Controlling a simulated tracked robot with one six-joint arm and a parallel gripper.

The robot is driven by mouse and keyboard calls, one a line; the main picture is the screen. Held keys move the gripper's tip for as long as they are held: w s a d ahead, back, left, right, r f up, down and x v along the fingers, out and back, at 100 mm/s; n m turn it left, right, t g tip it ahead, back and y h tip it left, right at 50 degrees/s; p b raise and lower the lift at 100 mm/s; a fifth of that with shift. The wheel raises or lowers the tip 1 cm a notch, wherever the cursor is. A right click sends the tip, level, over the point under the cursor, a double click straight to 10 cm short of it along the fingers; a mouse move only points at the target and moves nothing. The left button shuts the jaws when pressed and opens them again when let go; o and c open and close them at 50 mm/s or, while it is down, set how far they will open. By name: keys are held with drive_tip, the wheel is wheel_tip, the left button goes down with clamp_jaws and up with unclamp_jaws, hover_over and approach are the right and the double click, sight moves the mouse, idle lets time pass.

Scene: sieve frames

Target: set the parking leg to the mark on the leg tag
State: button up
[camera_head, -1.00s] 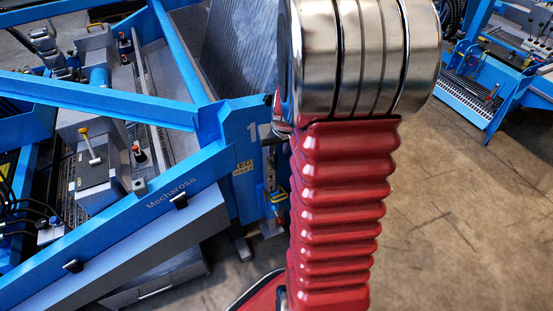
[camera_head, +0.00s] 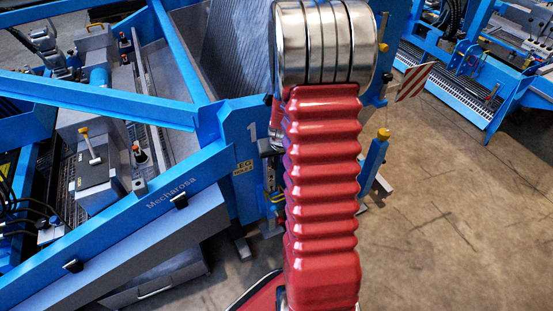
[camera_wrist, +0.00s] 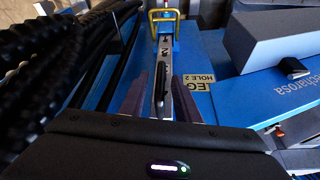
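In the wrist view, the yellow leg tag (camera_wrist: 198,84) on the blue frame reads "LEG HOLE 2". It also shows in the head view (camera_head: 244,168), partly cut off by the frame edge. Beside it in the wrist view is the parking leg (camera_wrist: 166,53), a grey metal bar with dark holes or markings, with a yellow handle (camera_wrist: 163,14) at its far end. My gripper (camera_wrist: 163,88) is open, its two fingers apart on either side of the bar's line. Whether they touch it I cannot tell. My arm hides the gripper in the head view.
Black ribbed hoses (camera_wrist: 50,60) crowd the left of the wrist view. A grey box-shaped beam (camera_wrist: 275,38) lies to the right. In the head view, a yellow-topped blue post (camera_head: 374,160) and a striped board (camera_head: 414,82) stand right of my arm.

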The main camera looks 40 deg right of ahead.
drive_tip(key=shift+c, duration=0.5)
clamp_jaws()
